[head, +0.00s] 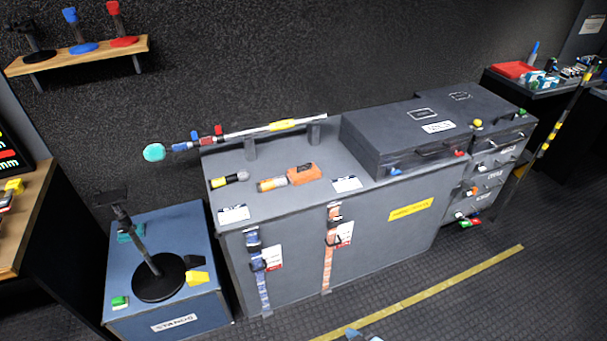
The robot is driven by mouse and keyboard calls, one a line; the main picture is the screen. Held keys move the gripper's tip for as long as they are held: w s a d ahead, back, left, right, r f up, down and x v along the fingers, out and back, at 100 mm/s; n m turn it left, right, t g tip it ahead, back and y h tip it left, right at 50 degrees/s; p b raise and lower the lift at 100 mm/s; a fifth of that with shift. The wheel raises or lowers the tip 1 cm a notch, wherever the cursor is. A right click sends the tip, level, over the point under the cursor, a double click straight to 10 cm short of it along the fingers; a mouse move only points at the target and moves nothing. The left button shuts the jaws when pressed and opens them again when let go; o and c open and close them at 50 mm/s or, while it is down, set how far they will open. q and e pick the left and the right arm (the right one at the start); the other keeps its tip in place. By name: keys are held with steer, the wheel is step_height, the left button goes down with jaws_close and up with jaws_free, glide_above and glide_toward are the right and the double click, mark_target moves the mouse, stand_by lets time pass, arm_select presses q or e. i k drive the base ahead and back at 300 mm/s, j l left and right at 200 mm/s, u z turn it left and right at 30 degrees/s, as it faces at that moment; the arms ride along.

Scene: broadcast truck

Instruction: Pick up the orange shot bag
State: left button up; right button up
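An orange block-shaped bag (304,173), which looks like the orange shot bag, lies on top of the large grey case (375,240), left of the black case. It has a small dark mark on top. An orange and yellow cylinder (272,184) lies right against its left side, or very close; I cannot tell if they touch. Neither gripper shows clearly. A small pale blue-grey piece shows at the bottom edge, too cut off to identify.
A yellow and black cylinder (230,179) lies left of the bag. A pole (262,130) rests on supports behind it. A black case (405,135) stands to the right. A blue box (195,240) with a black stand is at left. Floor in front is clear.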

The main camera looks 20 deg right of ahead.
mark_target(307, 173)
steer(key=i+z, duration=0.15)
steer(key=i, duration=0.65)
steer(key=i+j+z, duration=0.1)
steer(key=i, duration=0.65)
steer(key=j, duration=0.1)
